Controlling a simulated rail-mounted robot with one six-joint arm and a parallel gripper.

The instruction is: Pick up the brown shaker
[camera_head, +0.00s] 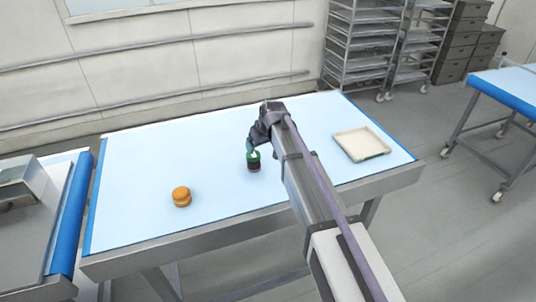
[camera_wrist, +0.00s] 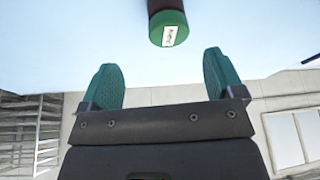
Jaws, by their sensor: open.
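The brown shaker (camera_head: 254,165) stands near the middle of the pale blue table top (camera_head: 130,175) in the head view, directly below my gripper (camera_head: 254,150). In the wrist view the shaker (camera_wrist: 168,28) shows at the top edge, with a dark brown body and a green end bearing a small white label; the rest is cut off. My gripper (camera_wrist: 164,78) is open there, its two green fingers apart and empty. The shaker lies beyond the fingertips, roughly in line with the gap between them. In the head view the fingers and the shaker's green end are hard to tell apart.
An orange-brown filled round (camera_head: 181,196) sits on the table left of the shaker. A shallow cream tray (camera_head: 346,148) lies at the right of the table. The table top around the shaker is clear. A metal unit (camera_head: 20,185) stands at the far left.

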